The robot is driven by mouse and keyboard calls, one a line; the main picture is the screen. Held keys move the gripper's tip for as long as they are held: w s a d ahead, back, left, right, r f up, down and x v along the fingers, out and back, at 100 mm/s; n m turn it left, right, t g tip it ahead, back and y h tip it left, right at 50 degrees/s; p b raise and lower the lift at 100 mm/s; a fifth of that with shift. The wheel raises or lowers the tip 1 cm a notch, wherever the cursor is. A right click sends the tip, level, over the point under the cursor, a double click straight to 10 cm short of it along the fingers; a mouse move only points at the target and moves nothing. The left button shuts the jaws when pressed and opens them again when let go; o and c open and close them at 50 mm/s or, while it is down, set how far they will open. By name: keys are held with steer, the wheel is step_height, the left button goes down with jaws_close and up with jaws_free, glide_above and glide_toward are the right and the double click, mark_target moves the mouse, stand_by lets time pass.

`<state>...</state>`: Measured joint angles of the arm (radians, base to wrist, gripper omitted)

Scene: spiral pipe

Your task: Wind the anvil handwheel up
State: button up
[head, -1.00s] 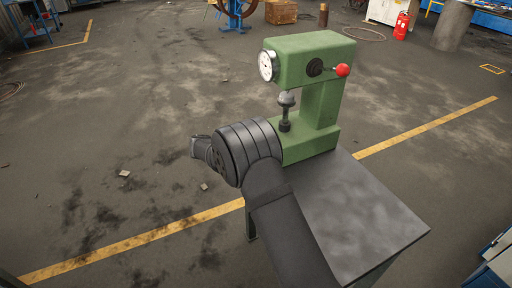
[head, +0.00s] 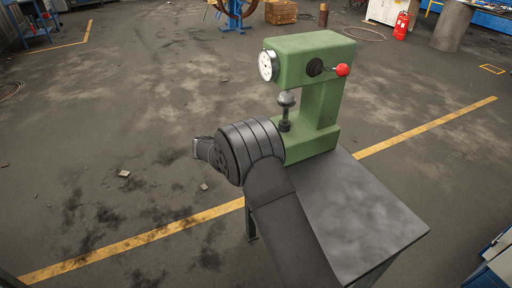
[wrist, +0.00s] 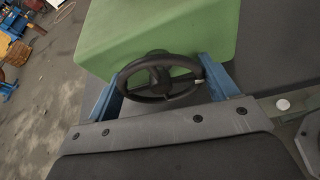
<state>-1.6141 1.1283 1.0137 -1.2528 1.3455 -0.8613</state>
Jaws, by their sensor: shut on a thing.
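The black spoked handwheel (wrist: 160,80) sits against the green base of the tester in the wrist view. My gripper (wrist: 162,88) is shut on its rim, one blue finger on the left side and one on the right. A small pale handle knob shows at the wheel's right rim. In the head view, my arm hides the handwheel and my fingers. The green tester (head: 318,65) stands upright on the table. Under its head is a grey rounded piece on a dark post, the anvil area (head: 286,112). I cannot tell the exact gap there.
The grey table (head: 350,215) is bare to the right of my arm. The tester has a round dial (head: 267,66) and a red-knobbed lever (head: 342,70). The floor on the left is open, with small debris and a yellow line.

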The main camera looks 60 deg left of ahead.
steer(key=shift+m+y, duration=0.8)
steer(key=shift+m, duration=0.4)
steer(key=shift+d+m+t+y, duration=0.1)
steer(key=shift+m+t+y, duration=0.2)
steer(key=shift+m+y, duration=0.65)
steer(key=shift+m, duration=0.45)
steer(key=o, duration=1)
steer(key=shift+c, duration=0.2)
steer(key=shift+f, duration=0.1)
steer(key=shift+n+h, duration=0.3)
steer(key=shift+h, duration=0.05)
